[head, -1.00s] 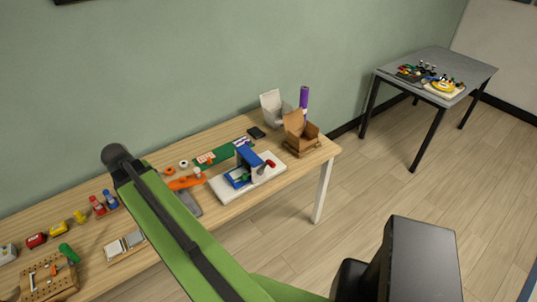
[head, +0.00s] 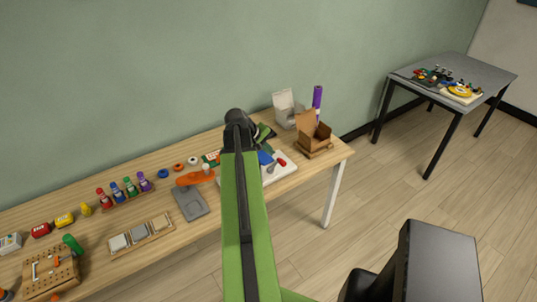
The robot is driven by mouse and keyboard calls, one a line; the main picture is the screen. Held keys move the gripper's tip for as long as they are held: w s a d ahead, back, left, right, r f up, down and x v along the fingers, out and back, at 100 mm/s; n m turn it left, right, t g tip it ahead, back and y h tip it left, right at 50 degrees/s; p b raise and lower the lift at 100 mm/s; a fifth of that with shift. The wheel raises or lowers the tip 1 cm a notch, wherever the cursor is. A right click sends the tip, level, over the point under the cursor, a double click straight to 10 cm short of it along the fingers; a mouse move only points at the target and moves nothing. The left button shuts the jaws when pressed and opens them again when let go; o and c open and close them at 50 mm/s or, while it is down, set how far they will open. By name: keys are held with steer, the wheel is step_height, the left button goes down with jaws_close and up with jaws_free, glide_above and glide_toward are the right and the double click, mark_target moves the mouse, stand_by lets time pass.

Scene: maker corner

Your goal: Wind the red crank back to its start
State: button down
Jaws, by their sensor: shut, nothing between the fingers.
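The red crank handle (head: 282,162) sticks out at the right side of a small blue device (head: 265,157) on a white base plate (head: 284,172), near the right end of the wooden bench. My green arm crosses in front of the plate's left part and hides much of the device. A dark and green end part of my arm, with my gripper (head: 263,135), shows just above the blue device. It is small there, and I see nothing held. My gripper is shut and empty. I cannot tell whether it touches the device.
An open cardboard box (head: 314,138) and a white box (head: 286,108) stand behind the plate, with a purple roll (head: 317,97). An orange tool (head: 195,177) and a grey plate (head: 190,203) lie to the left. A grey side table (head: 455,72) stands far right.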

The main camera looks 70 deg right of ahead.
mark_target(281, 162)
steer(key=b+x, duration=0.5)
steer(key=x, duration=0.2)
steer(key=shift+w+f, duration=0.1)
steer(key=shift+f, duration=0.25)
steer(key=shift+s+d+f+b, duration=0.25)
steer(key=shift+d+f+b, duration=0.15)
steer(key=shift+f+b, duration=0.05)
steer(key=shift+r, duration=0.1)
